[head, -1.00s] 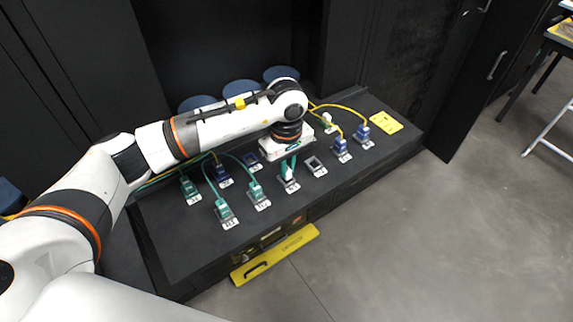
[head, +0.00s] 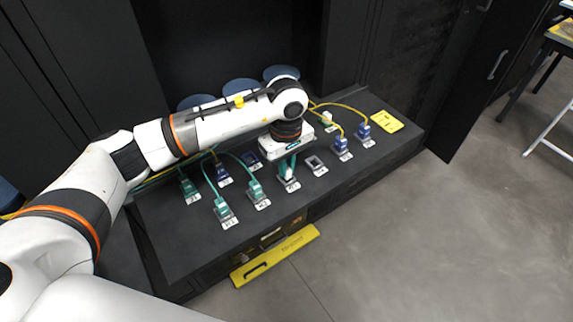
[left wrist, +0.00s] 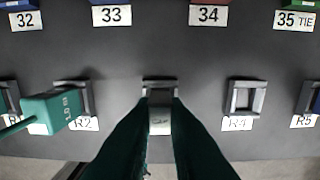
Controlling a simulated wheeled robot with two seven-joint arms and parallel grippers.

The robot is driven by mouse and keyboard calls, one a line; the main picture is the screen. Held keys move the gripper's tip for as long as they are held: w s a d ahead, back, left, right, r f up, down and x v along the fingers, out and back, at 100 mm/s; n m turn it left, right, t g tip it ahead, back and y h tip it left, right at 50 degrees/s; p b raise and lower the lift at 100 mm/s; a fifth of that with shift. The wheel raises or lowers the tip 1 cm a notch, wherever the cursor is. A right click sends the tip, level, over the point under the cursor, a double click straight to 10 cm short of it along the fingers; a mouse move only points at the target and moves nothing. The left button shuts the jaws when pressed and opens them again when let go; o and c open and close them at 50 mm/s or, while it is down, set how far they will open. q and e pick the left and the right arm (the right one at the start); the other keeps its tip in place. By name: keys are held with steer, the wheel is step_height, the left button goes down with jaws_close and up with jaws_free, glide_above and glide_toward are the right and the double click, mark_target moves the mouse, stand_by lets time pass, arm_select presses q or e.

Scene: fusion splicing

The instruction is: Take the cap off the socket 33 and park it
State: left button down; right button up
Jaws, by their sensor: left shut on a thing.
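My left gripper (left wrist: 160,108) points down at the front-row holder between R2 and R4. Its dark green fingers are shut on a small pale grey piece (left wrist: 160,97), seemingly the cap, mostly hidden between them. The piece is at the grey frame of that holder (left wrist: 158,83); I cannot tell how deep it sits. In the head view the left gripper (head: 289,166) is low over the panel. Socket 33 (left wrist: 111,4) is blue and shows only its lower edge above its label; in the head view socket 33 (head: 252,160) has no cable. My right gripper is not in view.
Holder R4 (left wrist: 244,97) is an empty grey frame to the right. A green plug (left wrist: 54,107) with a cable stands left at R2. Sockets 32 (left wrist: 20,4), 34 (left wrist: 209,2) and 35 (left wrist: 294,4) line the back row. A yellow plate (head: 386,122) lies at the panel's right end.

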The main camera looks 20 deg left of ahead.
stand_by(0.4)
arm_select(q)
steer(key=shift+b, duration=0.35)
steer(key=shift+b, duration=0.3)
stand_by(0.5)
steer(key=shift+f+b, duration=0.5)
steer(key=shift+b, duration=0.1)
steer(key=c, duration=1.4)
jaws_free()
steer(key=shift+o, duration=0.2)
step_height(320, 180, up, 12)
steer(key=b, duration=0.1)
steer(key=shift+b, duration=0.4)
